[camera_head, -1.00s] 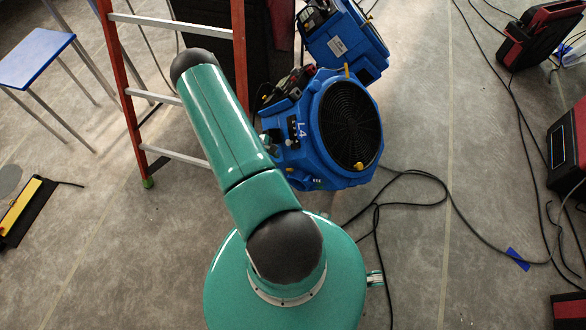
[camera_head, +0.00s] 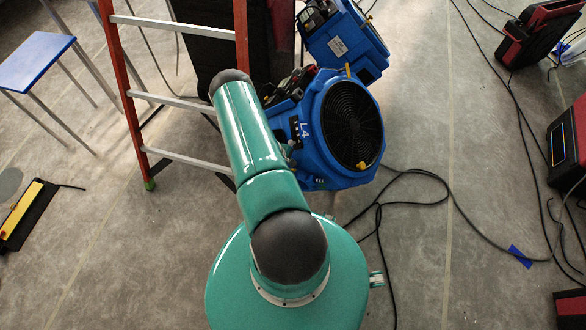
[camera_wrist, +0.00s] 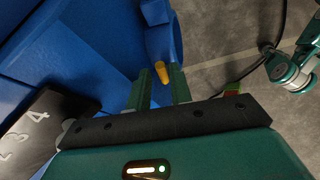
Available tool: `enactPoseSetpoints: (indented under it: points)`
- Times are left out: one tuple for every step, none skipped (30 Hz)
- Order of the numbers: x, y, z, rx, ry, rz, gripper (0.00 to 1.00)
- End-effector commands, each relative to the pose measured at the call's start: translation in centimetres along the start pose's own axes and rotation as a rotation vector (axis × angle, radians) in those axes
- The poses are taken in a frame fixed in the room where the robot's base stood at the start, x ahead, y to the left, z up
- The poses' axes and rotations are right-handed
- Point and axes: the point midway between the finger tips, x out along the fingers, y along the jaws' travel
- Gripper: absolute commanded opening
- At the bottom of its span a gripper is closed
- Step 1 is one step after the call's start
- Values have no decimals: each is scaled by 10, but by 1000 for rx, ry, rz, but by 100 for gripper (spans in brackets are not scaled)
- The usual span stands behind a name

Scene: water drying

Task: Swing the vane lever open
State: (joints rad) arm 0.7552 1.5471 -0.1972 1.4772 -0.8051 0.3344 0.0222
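A blue fan unit marked L4 (camera_head: 312,162) with a round black grille stands on the floor in the head view. A small yellow lever (camera_head: 364,166) sits at the grille's lower edge, and another yellow piece (camera_head: 347,69) is at its top. In the wrist view a yellow lever (camera_wrist: 159,72) sticks out from the blue housing (camera_wrist: 85,45). My gripper (camera_wrist: 160,87) is open, with one green finger on each side of the lever's free end. I cannot tell whether either finger touches it. The gripper is mostly hidden behind my arm in the head view.
A dark panel with numbers (camera_wrist: 42,125) lies left of the fingers. A second blue unit (camera_head: 343,45) stands behind the fan. An orange ladder (camera_head: 122,85) is at left. Black cables (camera_head: 415,203) lie right of the fan; floor at front right is mostly clear.

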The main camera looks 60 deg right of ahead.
Motion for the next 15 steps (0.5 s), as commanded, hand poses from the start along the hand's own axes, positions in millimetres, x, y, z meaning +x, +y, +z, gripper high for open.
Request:
enactPoseSetpoints:
  points:
    - [9,0,0,1,-1,-1,21]
    - [13,0,0,0,-1,-1,21]
    - [17,0,0,0,0,-1,21]
    - [19,0,0,1,0,-1,21]
    - [22,0,0,1,0,-1,21]
    - [24,0,-1,2,0,-1,21]
    - [25,0,-1,2,0,-1,21]
    - [26,0,0,2,0,-1,21]
    - [26,0,0,2,0,-1,21]
    - [27,0,0,2,0,-1,21]
    - [27,0,-1,2,0,-1,21]
    - [26,0,-1,2,0,0,21]
    - [26,0,0,2,0,0,21]
    - [26,0,0,2,0,0,21]
    - [26,0,0,1,0,0,21]
